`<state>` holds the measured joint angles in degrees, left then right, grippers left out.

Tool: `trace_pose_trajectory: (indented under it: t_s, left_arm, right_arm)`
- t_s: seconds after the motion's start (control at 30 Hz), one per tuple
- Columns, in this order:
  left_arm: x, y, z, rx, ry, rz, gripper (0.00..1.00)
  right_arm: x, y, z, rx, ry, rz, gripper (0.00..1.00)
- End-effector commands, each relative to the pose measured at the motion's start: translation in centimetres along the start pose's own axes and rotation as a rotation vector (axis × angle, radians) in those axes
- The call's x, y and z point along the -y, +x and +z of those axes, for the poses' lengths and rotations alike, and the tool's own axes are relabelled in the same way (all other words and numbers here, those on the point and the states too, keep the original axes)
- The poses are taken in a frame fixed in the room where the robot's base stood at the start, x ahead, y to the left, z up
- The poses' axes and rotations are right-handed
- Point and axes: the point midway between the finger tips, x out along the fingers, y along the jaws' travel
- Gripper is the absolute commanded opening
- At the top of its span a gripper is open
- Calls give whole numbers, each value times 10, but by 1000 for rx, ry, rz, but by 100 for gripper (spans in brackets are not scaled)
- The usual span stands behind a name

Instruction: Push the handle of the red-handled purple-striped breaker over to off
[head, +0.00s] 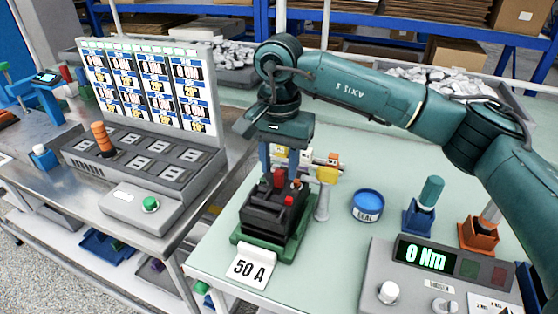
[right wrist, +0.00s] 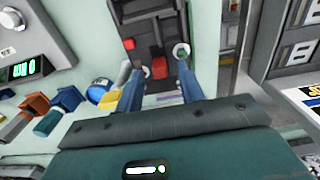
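The black breaker (head: 272,212) sits in a green holder (head: 262,250) behind a "50 A" card (head: 249,268). Its red handle (head: 279,179) stands up from the top; it also shows in the right wrist view (right wrist: 160,67). A purplish strip (right wrist: 166,98) shows between my fingers; I cannot tell if it is the breaker's stripe. My right gripper (head: 284,170) is above the breaker, pointing down. In the right wrist view its two blue fingers (right wrist: 160,80) are apart, with the red handle seen between and just past the tips; contact cannot be told. My left gripper is not in view.
A yellow-topped post (head: 325,185) and a blue round tin (head: 368,205) stand right of the breaker. A torque display reading "0 Nm" (head: 427,256) is at the front right. A test panel with a green button (head: 151,204) stands left, across a gap.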

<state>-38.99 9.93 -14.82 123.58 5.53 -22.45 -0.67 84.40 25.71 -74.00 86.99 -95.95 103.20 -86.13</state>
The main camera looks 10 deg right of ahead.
Motion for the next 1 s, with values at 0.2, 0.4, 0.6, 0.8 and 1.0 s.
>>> trace_pose_trajectory:
  t_s: [0.2,0.4,0.6,0.8,1.0]
  left_arm:
    - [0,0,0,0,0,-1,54]
    - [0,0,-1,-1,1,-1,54]
    - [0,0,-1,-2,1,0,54]
    - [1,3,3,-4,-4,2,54]
    - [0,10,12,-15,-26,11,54]
  right_arm:
    - [0,0,0,0,0,0,23]
    - [0,0,0,0,0,0,7]
    - [0,0,0,0,0,0,0]
    - [0,1,2,-26,-3,0,0]
    - [0,4,10,-122,-5,-2,0]
